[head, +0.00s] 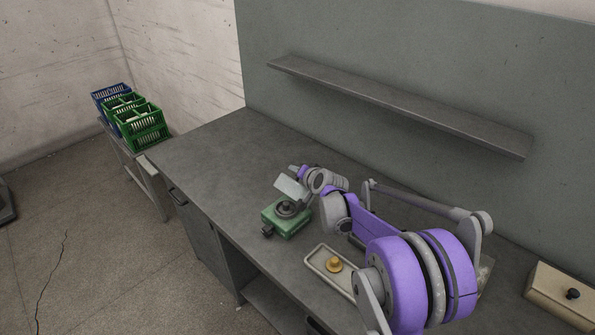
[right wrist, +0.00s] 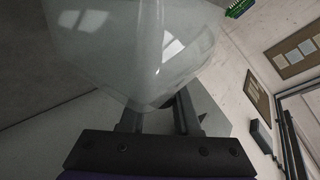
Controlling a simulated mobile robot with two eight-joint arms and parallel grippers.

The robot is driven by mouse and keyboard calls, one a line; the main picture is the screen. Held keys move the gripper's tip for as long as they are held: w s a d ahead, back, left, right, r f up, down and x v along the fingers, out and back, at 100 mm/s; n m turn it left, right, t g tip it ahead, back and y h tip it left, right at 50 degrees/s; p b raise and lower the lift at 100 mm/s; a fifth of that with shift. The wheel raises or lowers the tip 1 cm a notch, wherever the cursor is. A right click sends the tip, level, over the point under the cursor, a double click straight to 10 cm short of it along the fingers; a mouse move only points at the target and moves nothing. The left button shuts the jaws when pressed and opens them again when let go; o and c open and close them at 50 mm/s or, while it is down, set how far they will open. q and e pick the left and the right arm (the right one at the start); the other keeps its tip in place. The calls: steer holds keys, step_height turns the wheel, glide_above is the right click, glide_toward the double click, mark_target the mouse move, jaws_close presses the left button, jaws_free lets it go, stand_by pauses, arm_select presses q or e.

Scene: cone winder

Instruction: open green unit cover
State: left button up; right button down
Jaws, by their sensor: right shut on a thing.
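The green unit (head: 287,219) sits on the grey workbench, with a dark round part (head: 288,208) on its top. Its pale, see-through cover (head: 291,188) stands tilted up above the unit's far side, so the top is exposed. The cover fills the upper left of the right wrist view (right wrist: 140,45). My right gripper (head: 295,171) reaches in from the right behind the cover; in the right wrist view its fingers (right wrist: 160,108) are shut at the cover's edge. The exact grip is partly hidden by the cover. My left gripper is not in view.
A shallow tray (head: 316,262) with a yellow-brown knobbed piece (head: 334,265) lies right of the unit. A beige box with a black knob (head: 560,295) is at far right. Green (head: 143,128) and blue crates stand left. A shelf (head: 395,103) hangs behind. The bench's left part is clear.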

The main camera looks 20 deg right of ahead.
steer(key=w+d+f+m+g+y+b, duration=0.1)
steer(key=w+d+f+m+g+y, duration=0.1)
steer(key=d+f+m+y, duration=0.2)
steer(key=shift+w+d+f+m+g+y, duration=0.15)
steer(key=shift+d+f+m+g+y, duration=0.2)
steer(key=shift+d+y, duration=0.5)
steer(key=shift+r, duration=0.1)
steer(key=c, duration=0.6)
jaws_free()
steer(key=b+v, duration=0.1)
steer(key=v, duration=0.9)
steer(key=shift+s+d+r, duration=0.1)
steer(key=shift+s+r, duration=0.1)
steer(key=shift+r, duration=0.15)
